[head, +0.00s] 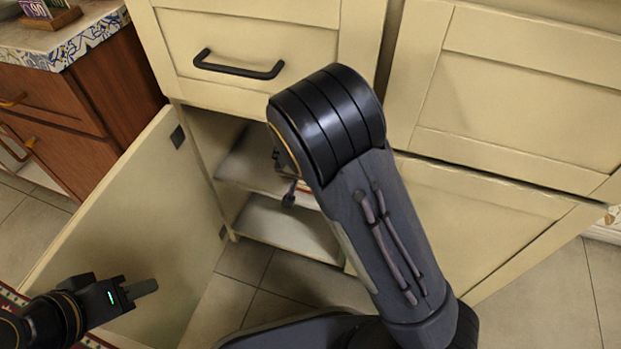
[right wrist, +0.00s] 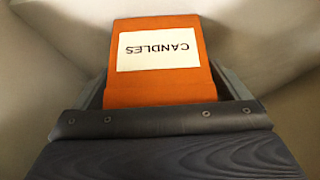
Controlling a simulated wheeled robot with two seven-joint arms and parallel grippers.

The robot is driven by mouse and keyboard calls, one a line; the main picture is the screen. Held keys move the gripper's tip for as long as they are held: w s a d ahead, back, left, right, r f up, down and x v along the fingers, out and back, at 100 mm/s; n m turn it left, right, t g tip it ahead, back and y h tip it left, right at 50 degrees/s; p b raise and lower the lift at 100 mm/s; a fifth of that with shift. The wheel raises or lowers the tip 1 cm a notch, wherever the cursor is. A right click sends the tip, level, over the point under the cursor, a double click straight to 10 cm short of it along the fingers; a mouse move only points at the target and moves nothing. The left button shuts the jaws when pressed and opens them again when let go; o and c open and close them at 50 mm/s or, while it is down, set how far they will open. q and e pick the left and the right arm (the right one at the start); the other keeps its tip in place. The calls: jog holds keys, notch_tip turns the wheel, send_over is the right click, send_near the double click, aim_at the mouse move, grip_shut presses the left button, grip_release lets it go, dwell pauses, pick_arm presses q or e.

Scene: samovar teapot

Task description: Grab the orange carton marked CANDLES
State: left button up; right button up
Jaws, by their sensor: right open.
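The orange carton marked CANDLES (right wrist: 160,85) fills the middle of the right wrist view. Its white label reads upside down there. My right gripper (right wrist: 165,93) is open, with one finger on each side of the carton. I cannot tell whether the fingers touch it. In the head view my right arm reaches into the open lower cabinet (head: 290,226) and hides most of the right gripper and the carton. My left gripper (head: 135,290) is at the lower left, in front of the open cabinet door, holding nothing visible. Its jaw opening is unclear.
The open cabinet door (head: 140,215) stands to the left of the opening. A closed drawer with a black handle (head: 238,66) is above it. A counter (head: 60,38) with small boxes is at the upper left. Tiled floor (head: 545,290) is clear at the lower right.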

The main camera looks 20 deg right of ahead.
jog(key=c, duration=1.2)
